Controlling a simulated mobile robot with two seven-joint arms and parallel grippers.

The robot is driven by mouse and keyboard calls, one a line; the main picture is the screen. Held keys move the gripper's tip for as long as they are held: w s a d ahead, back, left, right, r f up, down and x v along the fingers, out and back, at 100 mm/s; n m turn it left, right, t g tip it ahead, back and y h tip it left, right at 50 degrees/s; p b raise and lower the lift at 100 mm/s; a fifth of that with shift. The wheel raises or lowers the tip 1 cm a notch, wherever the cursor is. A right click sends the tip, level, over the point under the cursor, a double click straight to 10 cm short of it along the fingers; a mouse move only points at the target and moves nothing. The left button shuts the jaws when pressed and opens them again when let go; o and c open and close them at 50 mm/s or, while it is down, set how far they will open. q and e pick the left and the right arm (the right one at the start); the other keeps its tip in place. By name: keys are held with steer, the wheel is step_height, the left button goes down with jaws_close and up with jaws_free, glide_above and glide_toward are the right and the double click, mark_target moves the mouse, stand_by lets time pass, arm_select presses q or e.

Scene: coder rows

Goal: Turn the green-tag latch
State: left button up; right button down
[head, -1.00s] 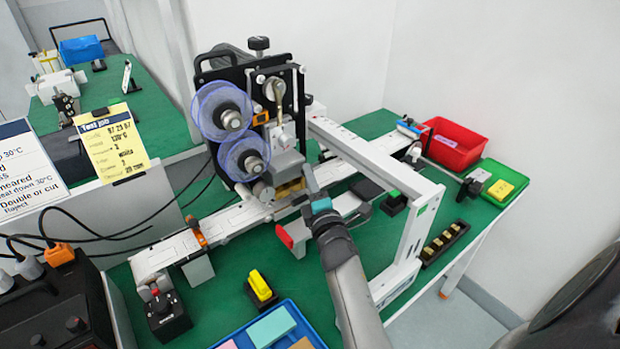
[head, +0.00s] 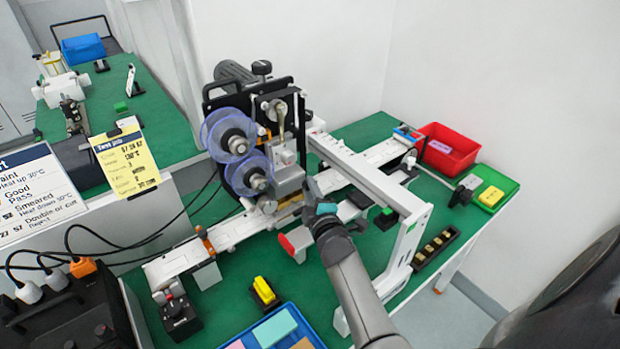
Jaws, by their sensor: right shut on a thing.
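The coder (head: 256,95) is a black-framed machine with two clear-blue film reels and a metal lever, over a white rail. My right gripper (head: 314,192) is at the right side of its silver print head (head: 288,181). It is shut on a small part there, which appears to be the latch. The fingers and wrist hide the latch, and I cannot make out its tag or angle. My left gripper is not in view.
The white gantry (head: 370,175) stands close to the right of my gripper. A red-ended part (head: 287,243) lies just left of my wrist. A red bin (head: 449,149), a green tray (head: 507,190) and a blue tray (head: 317,332) sit on the green bench.

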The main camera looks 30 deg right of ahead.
steer(key=shift+d+r+m+g+y+p, duration=0.15)
steer(key=shift+m+g+y+p, duration=0.2)
steer(key=shift+m+y+p, duration=0.75)
steer(key=shift+d+r+m+g+y+p, duration=0.1)
steer(key=shift+m+g+y+p, duration=0.3)
steer(key=shift+m+p, duration=1.4)
steer(key=shift+d+r+m+g+y+p, duration=0.15)
steer(key=shift+m+g+y+p, duration=0.4)
steer(key=shift+m+p, duration=0.85)
steer(key=shift+y, duration=0.25)
steer(key=c, duration=0.7)
jaws_free()
steer(key=shift+f, duration=0.1)
steer(key=shift+o, duration=0.2)
step_height(320, 180, up, 20)
steer(key=p, duration=0.4)
